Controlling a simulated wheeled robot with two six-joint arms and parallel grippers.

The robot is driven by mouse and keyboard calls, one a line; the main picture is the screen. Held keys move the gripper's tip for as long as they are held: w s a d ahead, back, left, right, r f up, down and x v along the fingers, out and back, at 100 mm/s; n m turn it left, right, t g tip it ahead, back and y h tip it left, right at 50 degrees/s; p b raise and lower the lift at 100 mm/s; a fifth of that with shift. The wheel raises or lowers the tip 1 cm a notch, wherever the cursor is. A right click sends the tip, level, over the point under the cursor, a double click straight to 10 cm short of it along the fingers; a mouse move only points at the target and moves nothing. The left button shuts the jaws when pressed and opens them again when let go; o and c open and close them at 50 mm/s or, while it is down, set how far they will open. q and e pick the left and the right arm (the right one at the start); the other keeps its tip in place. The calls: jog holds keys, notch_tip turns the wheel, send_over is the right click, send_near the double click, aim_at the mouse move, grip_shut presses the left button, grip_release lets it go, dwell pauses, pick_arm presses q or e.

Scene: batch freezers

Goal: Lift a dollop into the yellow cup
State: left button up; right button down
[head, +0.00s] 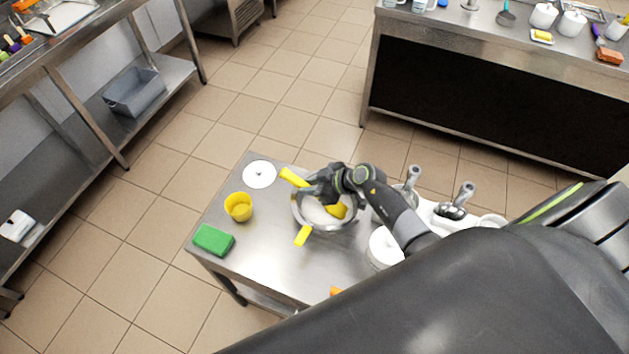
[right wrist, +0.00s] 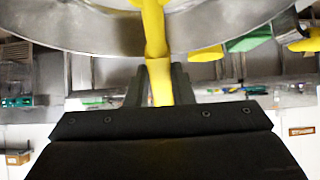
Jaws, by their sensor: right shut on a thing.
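The yellow cup (head: 238,207) stands upright on the left part of the steel table. A round metal bowl (head: 298,215) with pale contents (head: 315,212) stands to its right. My right gripper (head: 316,190) is over the bowl, shut on a yellow utensil (head: 292,177). One end of the utensil sticks out at the upper left and its other yellow part reaches into the bowl; its tip is hard to make out. In the right wrist view my fingers (right wrist: 160,82) close around the yellow utensil (right wrist: 154,30) beside the bowl (right wrist: 90,28). My left gripper is not in view.
A green sponge (head: 213,240) lies in front of the cup, and a white disc (head: 259,174) lies behind it. A yellow piece (head: 303,236) shows at the bowl's front edge. A white lidded pot (head: 384,247) and metal scoops (head: 456,204) stand to the right. The table is bare between sponge and bowl.

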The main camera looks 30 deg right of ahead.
aim_at(286, 172)
jog(key=shift+w, duration=0.15)
jog(key=shift+w+a+r, duration=0.1)
jog(key=shift+r, duration=0.2)
jog(key=shift+w+a+r, duration=0.15)
jog(key=shift+r, duration=1.5)
jog(key=shift+w+a+r, duration=0.15)
jog(key=shift+r, duration=1.45)
jog(key=shift+w+a+r+g+h, duration=0.15)
jog(key=shift+w+a+g+h, duration=0.3)
jog(key=shift+g+h, duration=0.2)
jog(key=shift+w+a+g+h, duration=0.5)
jog(key=shift+w+g+h, duration=0.1)
jog(key=shift+g, duration=0.15)
jog(key=shift+w+a+g+h, duration=0.1)
jog(key=shift+g+h, duration=0.15)
jog(key=shift+g, duration=0.05)
